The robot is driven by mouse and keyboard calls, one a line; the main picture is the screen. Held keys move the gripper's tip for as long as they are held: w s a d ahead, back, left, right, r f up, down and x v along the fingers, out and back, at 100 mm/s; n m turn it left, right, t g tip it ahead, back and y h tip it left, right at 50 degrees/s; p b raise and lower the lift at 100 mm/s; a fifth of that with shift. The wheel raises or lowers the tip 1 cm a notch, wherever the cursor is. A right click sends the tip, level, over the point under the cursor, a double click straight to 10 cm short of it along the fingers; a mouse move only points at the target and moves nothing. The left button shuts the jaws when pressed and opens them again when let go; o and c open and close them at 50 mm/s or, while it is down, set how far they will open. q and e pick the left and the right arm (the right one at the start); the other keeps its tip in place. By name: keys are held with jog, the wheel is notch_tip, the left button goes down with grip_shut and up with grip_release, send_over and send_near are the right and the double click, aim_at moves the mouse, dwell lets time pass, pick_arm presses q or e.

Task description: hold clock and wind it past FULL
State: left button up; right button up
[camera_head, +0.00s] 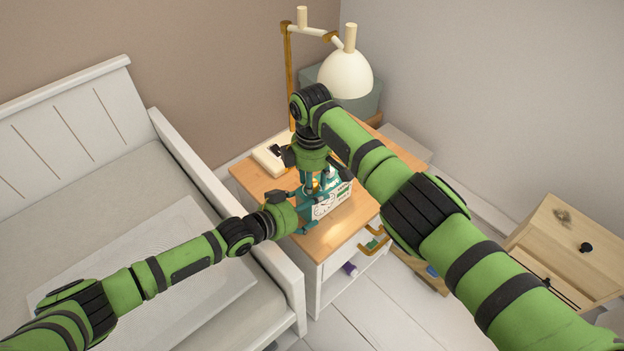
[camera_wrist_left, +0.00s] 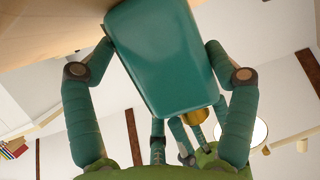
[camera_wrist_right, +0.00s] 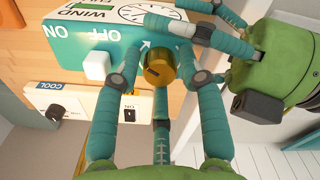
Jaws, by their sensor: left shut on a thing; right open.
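The clock, a teal box with a white dial and a WIND label, stands on the wooden bedside table top; it shows in the head view (camera_head: 341,197), left wrist view (camera_wrist_left: 160,65) and right wrist view (camera_wrist_right: 72,45). My left gripper (camera_head: 307,208) is shut on its body, a finger on each side. A brass winding knob (camera_wrist_right: 159,71) sticks out of the clock's upward side. My right gripper (camera_wrist_right: 163,62) is above it with open fingers around the knob; contact is unclear. A white switch (camera_wrist_right: 97,65) sits beside the knob.
A cream lamp (camera_head: 345,74) stands behind my right arm. A cream box with a dark knob (camera_head: 270,158) lies near the clock; its panel reads COOL in the right wrist view (camera_wrist_right: 75,98). A bed (camera_head: 178,225) is at left, a wooden cabinet (camera_head: 560,240) at right.

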jog(key=shift+d+n, duration=0.1)
jog(key=shift+n, duration=0.7)
notch_tip(320, 180, up, 8)
jog(key=m, duration=1.2)
jog(key=shift+s+r, duration=0.1)
jog(key=shift+r, duration=0.1)
jog(key=shift+m, duration=0.6)
notch_tip(320, 180, down, 8)
jog(key=shift+r, duration=0.15)
jog(key=shift+f+n, duration=0.25)
jog(key=shift+n, duration=0.05)
jog(key=n, duration=0.7)
jog(key=shift+n, duration=0.3)
jog(key=shift+r+n, duration=0.35)
jog(key=shift+n, duration=0.15)
notch_tip(320, 180, up, 12)
jog(key=a+m, duration=0.1)
jog(key=m, duration=1)
jog(key=shift+w, duration=0.35)
